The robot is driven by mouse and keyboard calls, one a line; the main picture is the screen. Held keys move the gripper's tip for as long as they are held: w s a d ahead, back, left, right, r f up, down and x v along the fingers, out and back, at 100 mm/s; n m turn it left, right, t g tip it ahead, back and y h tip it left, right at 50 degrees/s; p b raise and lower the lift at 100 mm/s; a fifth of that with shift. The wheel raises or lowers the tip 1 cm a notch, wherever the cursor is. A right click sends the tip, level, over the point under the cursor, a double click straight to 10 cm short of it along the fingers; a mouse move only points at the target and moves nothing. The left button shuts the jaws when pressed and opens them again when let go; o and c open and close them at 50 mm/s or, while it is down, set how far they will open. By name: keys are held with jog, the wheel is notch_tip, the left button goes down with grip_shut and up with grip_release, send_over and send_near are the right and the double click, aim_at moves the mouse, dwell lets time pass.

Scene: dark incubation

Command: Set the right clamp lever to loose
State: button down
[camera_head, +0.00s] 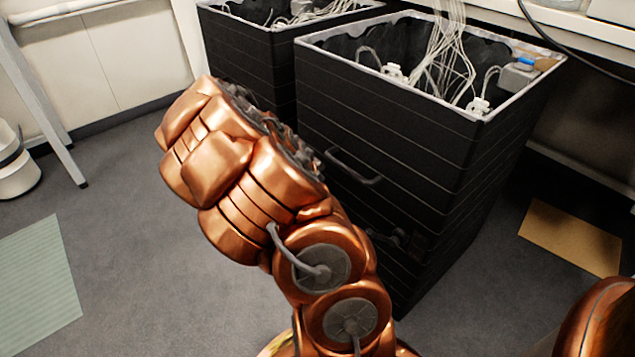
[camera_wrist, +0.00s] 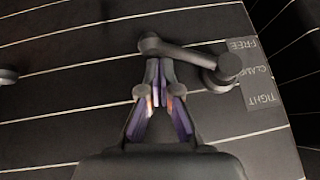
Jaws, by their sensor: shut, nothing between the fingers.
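The clamp lever (camera_wrist: 190,52) is a dark bar on a striped black face in the wrist view. Its round hub (camera_wrist: 222,70) is at the right, and its arm runs left to a rounded knob. My gripper (camera_wrist: 161,75) is shut and empty. Its purple-padded fingertips are just below the lever's knob end in the picture; I cannot tell whether they touch it. In the head view my copper arm hides the gripper. A small dark fitting (camera_head: 402,238) shows low on the black box.
The black box (camera_head: 400,130) has a handle (camera_head: 352,167) and holds white cables. A second black box (camera_head: 250,60) stands behind it. A dark knob (camera_wrist: 8,76) shows at the wrist view's left edge. Green (camera_head: 40,285) and tan (camera_head: 570,237) mats lie on the floor.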

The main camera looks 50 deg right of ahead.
jog(key=shift+f, duration=0.35)
dwell(0.5)
jog(key=v, duration=1.2)
jog(key=s+a+r+n+y+p, duration=0.2)
jog(key=s+a+r+n+p, duration=0.25)
jog(key=a+r+p, duration=0.7)
jog(key=s+a+r+n+y+p, duration=0.3)
jog(key=a+r+n+p, duration=0.2)
jog(key=a+r+p, duration=0.65)
jog(key=s+a+r+n+p, duration=0.3)
jog(key=s+r+p, duration=0.1)
jog(key=r, duration=0.3)
jog(key=s+a+r+n+g+y+p, duration=0.1)
jog(key=s+a+r+n+p, duration=0.2)
jog(key=r+p, duration=0.4)
jog(key=s+a+r+n+g+y+p, duration=0.1)
jog(key=s+a+r+n+p, duration=0.2)
jog(key=s+r+n+p, duration=0.2)
notch_tip(320, 180, up, 3)
jog(key=shift+s, duration=0.15)
